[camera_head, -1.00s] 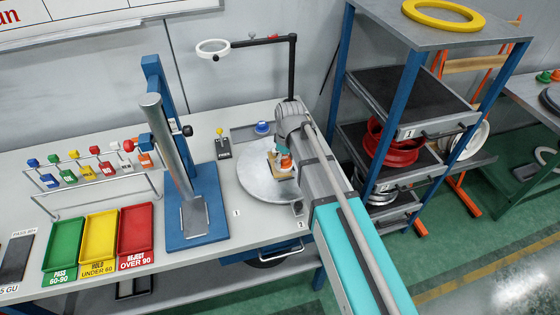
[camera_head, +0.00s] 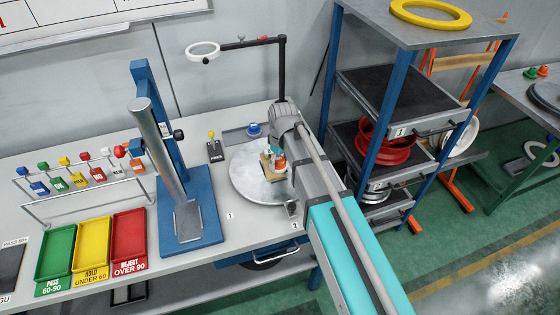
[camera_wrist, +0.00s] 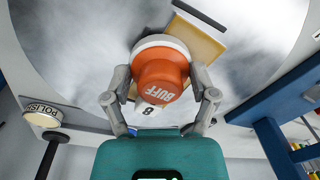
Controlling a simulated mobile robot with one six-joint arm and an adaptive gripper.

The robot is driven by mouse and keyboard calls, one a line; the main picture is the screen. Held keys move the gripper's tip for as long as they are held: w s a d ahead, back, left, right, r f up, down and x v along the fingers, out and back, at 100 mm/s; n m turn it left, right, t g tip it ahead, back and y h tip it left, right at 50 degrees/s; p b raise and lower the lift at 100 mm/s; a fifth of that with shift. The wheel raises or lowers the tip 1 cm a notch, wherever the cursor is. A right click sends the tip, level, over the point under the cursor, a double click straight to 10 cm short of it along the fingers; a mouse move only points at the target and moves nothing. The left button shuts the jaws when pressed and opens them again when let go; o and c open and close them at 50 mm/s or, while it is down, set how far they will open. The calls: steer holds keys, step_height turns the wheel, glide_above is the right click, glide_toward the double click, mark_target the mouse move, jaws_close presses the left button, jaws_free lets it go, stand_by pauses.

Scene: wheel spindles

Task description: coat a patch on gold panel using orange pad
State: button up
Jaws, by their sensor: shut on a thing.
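The orange pad (camera_wrist: 161,75), marked BUFF, has a white base. My gripper (camera_wrist: 160,92) is shut around its sides in the wrist view. In the head view the orange pad (camera_head: 279,161) is small beside my gripper (camera_head: 281,158). The gold panel (camera_wrist: 200,40) lies on the round grey disc (camera_wrist: 95,30), partly hidden behind the pad. The pad's base overlaps the panel in the wrist view; whether it touches the panel I cannot tell. The gold panel (camera_head: 266,163) also shows on the disc (camera_head: 245,183) in the head view.
A blue-topped piece (camera_head: 254,130) stands in a tray behind the disc. A blue stand (camera_head: 190,205) is on the left, beside green (camera_head: 55,251), yellow (camera_head: 92,246) and red (camera_head: 129,235) trays. A blue shelf rack (camera_head: 393,110) stands close on the right.

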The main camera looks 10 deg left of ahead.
mark_target(268, 170)
steer(key=shift+s+a, duration=0.45)
steer(key=shift+a, duration=0.4)
steer(key=shift+s+a, duration=0.4)
steer(key=shift+a, duration=0.45)
steer(key=shift+r, duration=0.15)
steer(key=shift+w+d+r+p, duration=0.1)
steer(key=shift+d+r+p, duration=0.05)
steer(key=shift+r+p, duration=2.85)
steer(key=shift+d+r+p, duration=0.1)
steer(key=shift+r+p, duration=1.35)
steer(key=shift+p, duration=0.1)
